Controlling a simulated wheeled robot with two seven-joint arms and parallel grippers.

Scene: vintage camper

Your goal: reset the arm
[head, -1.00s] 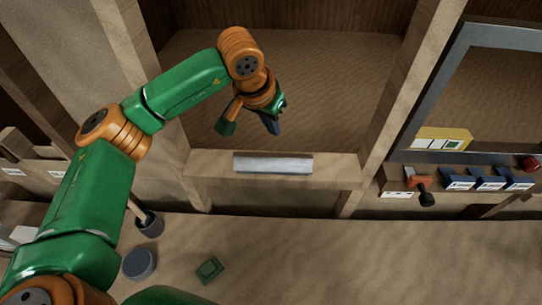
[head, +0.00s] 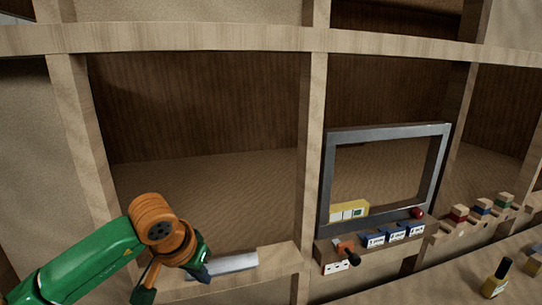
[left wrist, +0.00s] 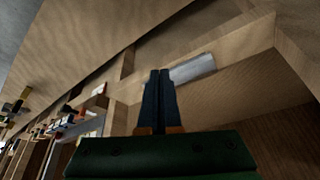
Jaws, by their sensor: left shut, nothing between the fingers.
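My left arm, green and orange, comes in from the lower left of the head view. Its gripper (head: 199,268) is in front of a wooden ledge, by a pale metallic plate (head: 232,264). In the left wrist view its two dark fingers (left wrist: 158,98) stand side by side, shut with nothing between them. The same metallic plate shows behind the fingertips there (left wrist: 193,68). I cannot tell whether the fingers touch it. My right gripper is not in view.
A wooden shelf unit with open bays fills the head view. A grey frame (head: 447,150) stands in the right bay, with a yellow block (head: 349,207) at its lower left. Below are blue labelled blocks (head: 397,234) and an orange-handled piece (head: 346,248). A yellow bottle (head: 495,280) stands at lower right.

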